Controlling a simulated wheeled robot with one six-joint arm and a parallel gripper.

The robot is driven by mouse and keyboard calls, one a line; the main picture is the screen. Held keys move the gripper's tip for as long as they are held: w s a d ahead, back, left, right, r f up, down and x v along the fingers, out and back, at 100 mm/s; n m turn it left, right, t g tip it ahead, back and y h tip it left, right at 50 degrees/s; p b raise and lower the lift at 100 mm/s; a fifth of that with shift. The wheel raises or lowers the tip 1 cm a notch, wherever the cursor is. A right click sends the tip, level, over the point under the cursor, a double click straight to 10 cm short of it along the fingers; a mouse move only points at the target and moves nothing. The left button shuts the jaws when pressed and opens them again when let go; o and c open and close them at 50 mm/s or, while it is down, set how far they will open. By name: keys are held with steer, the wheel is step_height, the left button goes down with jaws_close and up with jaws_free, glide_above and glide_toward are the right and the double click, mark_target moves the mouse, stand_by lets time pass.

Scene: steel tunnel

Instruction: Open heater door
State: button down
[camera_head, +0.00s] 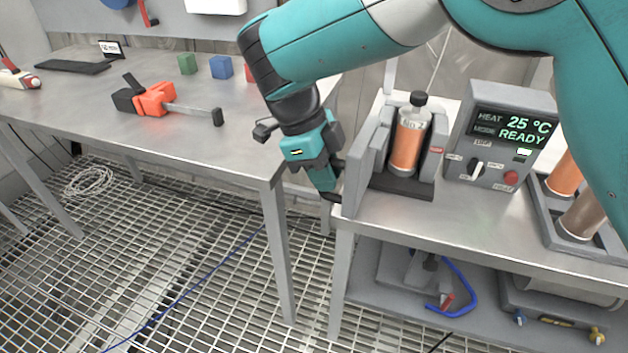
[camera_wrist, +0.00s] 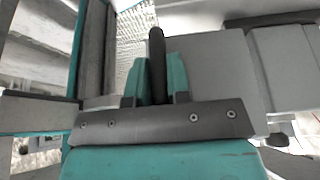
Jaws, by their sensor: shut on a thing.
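The heater (camera_head: 433,150) stands on the steel bench, with an orange cylinder (camera_head: 407,150) with a black cap upright inside it. The grey heater door (camera_head: 363,165) stands swung out at the heater's left side, leaving the cylinder exposed to view. In the wrist view a grey panel that looks like the door (camera_wrist: 215,70) lies right of the fingers. My gripper (camera_head: 332,190) is at the door's outer left side. In the wrist view its teal fingers (camera_wrist: 156,85) are shut on the dark door handle (camera_wrist: 157,55). The fingers partly hide the handle.
A control box (camera_head: 500,138) reading 25 °C and READY stands right of the heater. A rack (camera_head: 550,205) with cylinders is farther right. A table (camera_head: 200,140) with an orange clamp (camera_head: 155,100) is at left, with a narrow gap before the bench.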

steer(key=shift+s+a, duration=0.1)
steer(key=shift+a, duration=0.1)
steer(key=c, duration=1.1)
jaws_free()
steer(key=shift+a, duration=0.1)
steer(key=shift+d, duration=0.2)
steer(key=shift+r, duration=0.25)
steer(key=p+v, duration=1.7)
steer(key=p, duration=0.2)
steer(key=shift+a, duration=0.15)
steer(key=shift+f, duration=0.1)
